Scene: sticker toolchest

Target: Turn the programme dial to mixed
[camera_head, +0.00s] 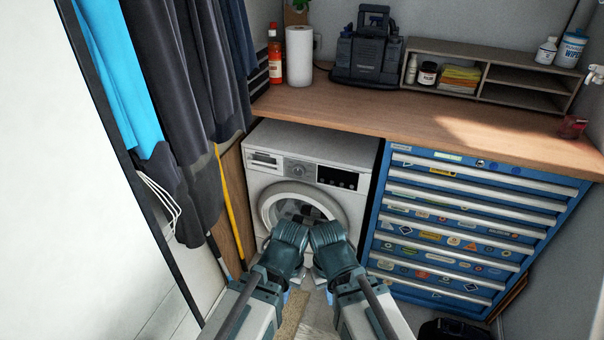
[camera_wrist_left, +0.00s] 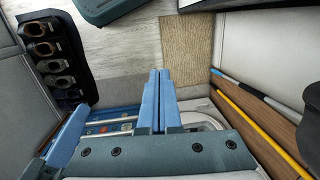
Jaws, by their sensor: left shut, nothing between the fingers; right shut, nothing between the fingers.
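The white washing machine (camera_head: 265,183) stands under the left end of the worktop. Its programme dial (camera_head: 298,169) is a round silver knob at the middle of the front panel, between the detergent drawer and a dark display. The dial's setting is too small to read. My right gripper (camera_head: 329,296) is shut and empty, low in front of the machine and clear of the dial. My left gripper is beside it, mostly hidden by its own wrist in the head view. Its shut, empty fingers (camera_wrist_left: 160,102) show in the left wrist view.
A blue tool chest (camera_head: 450,220) with several stickered drawers stands right of the machine. The wooden worktop (camera_head: 420,118) runs above both. Dark clothes (camera_head: 165,90) hang at the left, near a yellow pole (camera_head: 228,205). A beige mat (camera_wrist_left: 193,45) lies on the floor.

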